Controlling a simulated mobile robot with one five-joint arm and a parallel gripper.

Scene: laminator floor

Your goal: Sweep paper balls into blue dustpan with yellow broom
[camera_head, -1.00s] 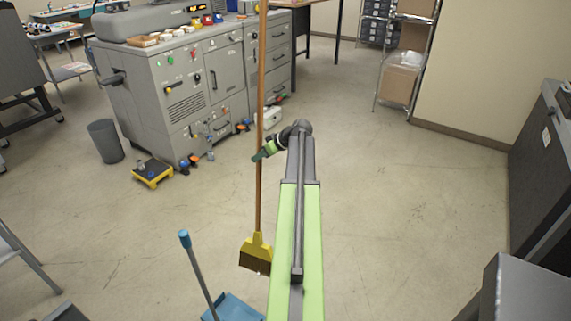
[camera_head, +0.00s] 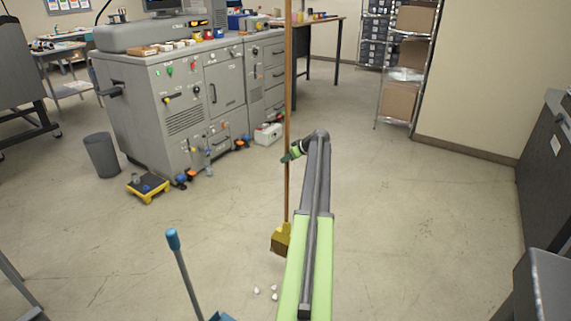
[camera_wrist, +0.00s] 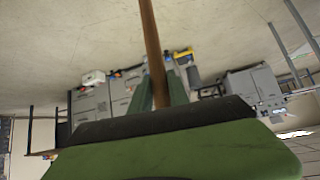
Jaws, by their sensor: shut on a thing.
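The yellow broom (camera_head: 281,238) stands upright with its bristles low at the floor, partly hidden by my arm. My gripper (camera_head: 291,153) is shut on its long wooden handle about midway up. The handle also runs between my gripper's fingers (camera_wrist: 163,92) in the wrist view. Several small white paper balls (camera_head: 273,292) lie on the floor just in front of the broom head. The blue dustpan (camera_head: 222,317) is at the bottom edge, mostly cut off, left of the paper balls. Its grey handle with a blue grip (camera_head: 173,240) leans up and left.
A large grey machine (camera_head: 180,95) stands at the back left. A wire shelf (camera_head: 408,65) with boxes is at the back. Dark cabinets (camera_head: 547,160) line the right side. The middle floor is clear.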

